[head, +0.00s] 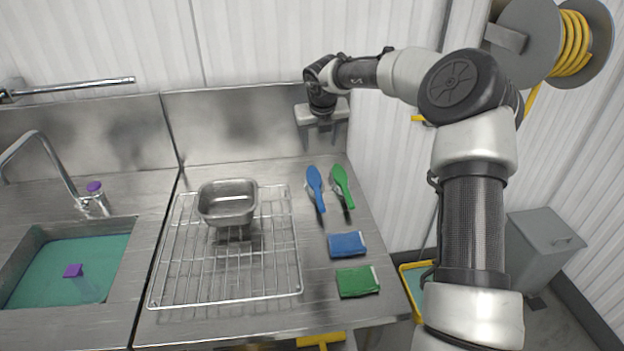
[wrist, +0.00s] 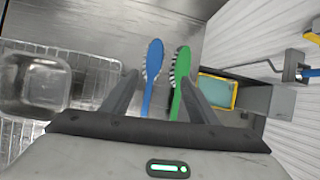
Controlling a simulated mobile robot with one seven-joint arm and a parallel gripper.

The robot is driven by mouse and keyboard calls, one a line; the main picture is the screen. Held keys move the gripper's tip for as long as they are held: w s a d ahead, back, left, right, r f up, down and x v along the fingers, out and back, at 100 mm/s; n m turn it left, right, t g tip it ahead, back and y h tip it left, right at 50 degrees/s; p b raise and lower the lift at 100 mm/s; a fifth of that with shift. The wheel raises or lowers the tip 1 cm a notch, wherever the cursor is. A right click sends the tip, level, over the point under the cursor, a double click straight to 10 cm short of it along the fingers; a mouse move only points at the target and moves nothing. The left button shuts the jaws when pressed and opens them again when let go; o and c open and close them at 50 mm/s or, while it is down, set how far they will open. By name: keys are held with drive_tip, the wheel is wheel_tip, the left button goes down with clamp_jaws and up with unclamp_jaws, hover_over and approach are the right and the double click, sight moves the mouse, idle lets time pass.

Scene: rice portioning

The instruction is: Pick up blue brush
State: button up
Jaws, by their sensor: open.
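The blue brush (head: 315,184) lies on the steel counter, right of the wire rack, its handle pointing to the front. A green brush (head: 341,182) lies close beside it on the right. My gripper (head: 325,141) is above the counter's back edge, behind both brushes and apart from them. In the wrist view my gripper (wrist: 160,82) is open and empty, with the blue brush (wrist: 152,75) and the green brush (wrist: 181,75) both showing between its fingers. Part of each brush is hidden by the gripper body there.
A wire rack (head: 168,270) holds a steel pan (head: 228,215) left of the brushes. A blue sponge (head: 347,244) and a green sponge (head: 358,281) lie in front. A sink (head: 110,270) with teal water is at the left. A wall stands behind the counter (head: 320,330).

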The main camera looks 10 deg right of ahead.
wheel_tip(320, 180, down, 3)
drive_tip(key=m+g, duration=0.1)
approach(315, 179)
drive_tip(key=f, duration=0.1)
drive_tip(key=w+f, duration=0.1)
drive_tip(key=shift+d+f+y, duration=0.2)
drive_tip(key=shift+f+y, duration=0.1)
drive_tip(key=shift+f, duration=0.1)
drive_tip(key=shift+p+x, duration=0.5)
drive_tip(key=shift+x, duration=2.2)
drive_tip(key=c, duration=1.2)
